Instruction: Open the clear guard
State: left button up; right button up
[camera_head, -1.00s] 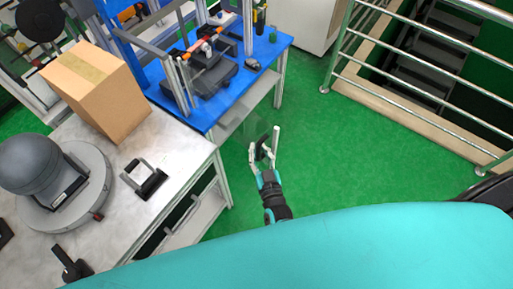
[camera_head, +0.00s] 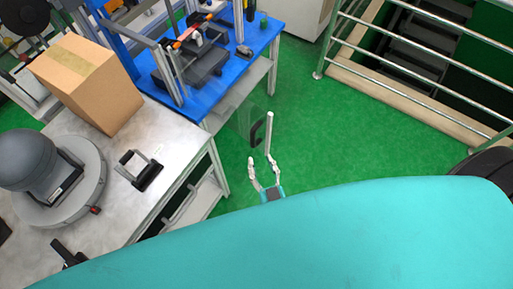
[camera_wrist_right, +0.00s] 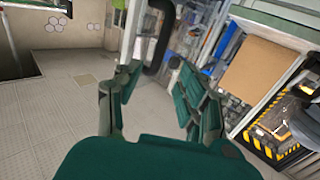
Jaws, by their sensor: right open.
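The clear guard (camera_head: 240,121) is a see-through panel at the front of the blue workstation, standing out over the green floor. A pale upright bar (camera_head: 269,130) runs along its outer edge, next to its black handle (camera_head: 256,133). In the right wrist view, the black handle (camera_wrist_right: 160,42) and the bar (camera_wrist_right: 136,22) show beyond the fingers. My right gripper (camera_head: 261,163) is open and empty, just below the handle and apart from it. Its spread fingers also show in the right wrist view (camera_wrist_right: 156,78). My left gripper is out of view.
The blue table (camera_head: 259,40) carries a black device (camera_head: 198,64). A grey bench (camera_head: 148,205) at left holds a cardboard box (camera_head: 88,82), a dark round device (camera_head: 28,160) and a black handled item (camera_head: 140,171). Railings (camera_head: 415,83) stand at upper right. Green floor (camera_head: 335,130) between is clear.

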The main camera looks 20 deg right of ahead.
jog(key=shift+s, duration=1.25)
jog(key=shift+f, duration=0.1)
jog(key=s+d+f+n+g+y+b, duration=0.1)
jog(key=s+f+g, duration=0.4)
jog(key=f, duration=0.8)
jog(key=s+f+n+g+y+b, duration=0.15)
jog(key=s+f+g, duration=0.35)
jog(key=f, duration=0.8)
jog(key=s+d+f+g+h, duration=0.1)
jog(key=s+d+f+g, duration=0.2)
jog(key=s+d+f, duration=0.2)
jog(key=s+d+f+g+h+b, duration=0.1)
jog(key=s+d+f+g, duration=0.3)
jog(key=s, duration=0.7)
notch_tip(320, 180, down, 2)
jog(key=shift+s+d, duration=0.35)
jog(key=shift+d, duration=0.1)
